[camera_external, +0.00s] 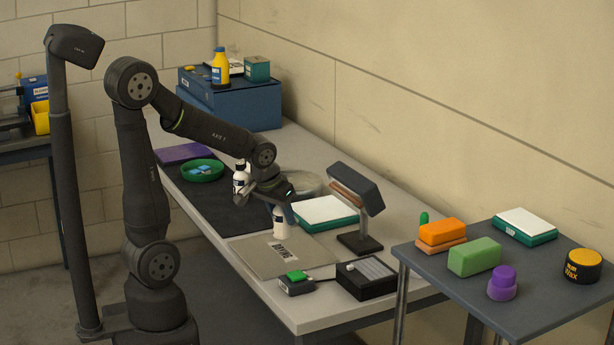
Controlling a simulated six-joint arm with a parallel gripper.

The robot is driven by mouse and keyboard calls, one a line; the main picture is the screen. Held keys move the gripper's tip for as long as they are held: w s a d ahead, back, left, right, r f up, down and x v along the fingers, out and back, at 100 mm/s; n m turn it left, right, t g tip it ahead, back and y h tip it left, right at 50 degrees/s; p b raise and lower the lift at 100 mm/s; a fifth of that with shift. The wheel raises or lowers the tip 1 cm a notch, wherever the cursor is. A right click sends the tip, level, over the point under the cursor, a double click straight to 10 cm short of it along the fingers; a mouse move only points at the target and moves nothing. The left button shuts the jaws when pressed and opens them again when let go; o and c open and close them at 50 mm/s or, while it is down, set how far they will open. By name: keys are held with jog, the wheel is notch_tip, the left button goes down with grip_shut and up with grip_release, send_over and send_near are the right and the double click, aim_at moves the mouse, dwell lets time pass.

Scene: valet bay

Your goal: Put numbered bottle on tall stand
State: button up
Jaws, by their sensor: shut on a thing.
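My gripper (243,188) reaches left from the wrist and is shut on a small white bottle (241,172) with dark markings. The bottle looks upright, over the black mat; its number is too small to read, and I cannot tell its exact height above the table. A second white bottle-like object (280,226) stands below my wrist, its top hidden. A dark stand (360,241) with a post and a tilted top is to the right of my gripper. I cannot tell for sure that it is the tall stand.
A green bowl (203,177) with blue pieces and a purple item (184,153) lie behind left. A grey mat (255,260), a device with a green top (297,283), a black box (366,289) and a white-topped scale (325,212) take up the near table. A dark side table (440,280) is at right.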

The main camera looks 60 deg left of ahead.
aim_at(281, 225)
jog(key=shift+a+f, duration=0.1)
jog(key=shift+f, duration=1.95)
jog(key=shift+f, duration=0.15)
jog(key=o, duration=1.1)
jog(key=shift+c, duration=0.2)
jog(key=shift+r, duration=0.45)
jog(key=shift+o, duration=0.5)
jog(key=v, duration=1.1)
jog(key=shift+s+r, duration=0.2)
jog(key=shift+s, duration=0.05)
